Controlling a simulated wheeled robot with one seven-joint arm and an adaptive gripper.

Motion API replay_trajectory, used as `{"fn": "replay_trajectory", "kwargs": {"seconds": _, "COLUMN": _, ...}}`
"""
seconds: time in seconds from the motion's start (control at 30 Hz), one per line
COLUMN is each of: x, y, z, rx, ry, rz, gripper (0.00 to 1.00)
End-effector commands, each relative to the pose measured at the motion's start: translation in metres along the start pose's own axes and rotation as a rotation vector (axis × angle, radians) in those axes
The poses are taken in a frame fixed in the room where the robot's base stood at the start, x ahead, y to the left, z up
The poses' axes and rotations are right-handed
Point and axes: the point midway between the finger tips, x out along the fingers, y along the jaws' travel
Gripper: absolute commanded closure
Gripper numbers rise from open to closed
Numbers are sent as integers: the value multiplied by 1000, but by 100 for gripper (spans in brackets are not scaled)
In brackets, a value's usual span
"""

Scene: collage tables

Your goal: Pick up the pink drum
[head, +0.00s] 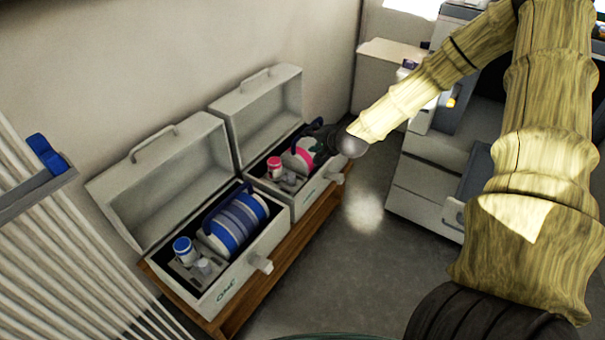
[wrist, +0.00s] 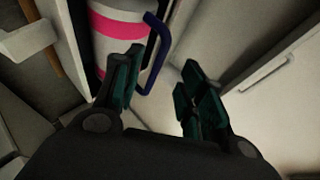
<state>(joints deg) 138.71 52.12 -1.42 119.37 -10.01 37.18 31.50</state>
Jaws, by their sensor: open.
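The pink drum (head: 297,160) is white with a pink band and has a blue handle. It lies in the farther open white box (head: 307,203). In the wrist view the drum (wrist: 117,30) is at the upper left, and its blue handle curves down just beyond my left finger. My gripper (head: 322,146) is at the drum's right end in the head view and hides part of it. In the wrist view my gripper (wrist: 162,70) is open, with nothing held between its fingers. I cannot tell whether a finger touches the drum.
A nearer open box (head: 240,283) holds a blue striped drum (head: 237,222) and a small blue-and-white container (head: 184,248). A small pink-and-white container (head: 274,167) stands left of the pink drum. Both raised lids lean towards the wall. Both boxes rest on a wooden bench (head: 290,258).

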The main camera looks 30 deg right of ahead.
Motion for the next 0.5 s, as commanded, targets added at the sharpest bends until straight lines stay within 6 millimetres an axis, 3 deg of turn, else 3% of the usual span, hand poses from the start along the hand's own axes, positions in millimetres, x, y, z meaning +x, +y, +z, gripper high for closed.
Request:
{"fn": "replay_trajectory", "kwargs": {"seconds": 0.27, "x": 13, "y": 4, "z": -15, "rx": 54, "ry": 22, "rz": -34, "gripper": 59}}
{"fn": "replay_trajectory", "kwargs": {"seconds": 0.5, "x": 40, "y": 4, "z": -15, "rx": 53, "ry": 23, "rz": -33, "gripper": 59}}
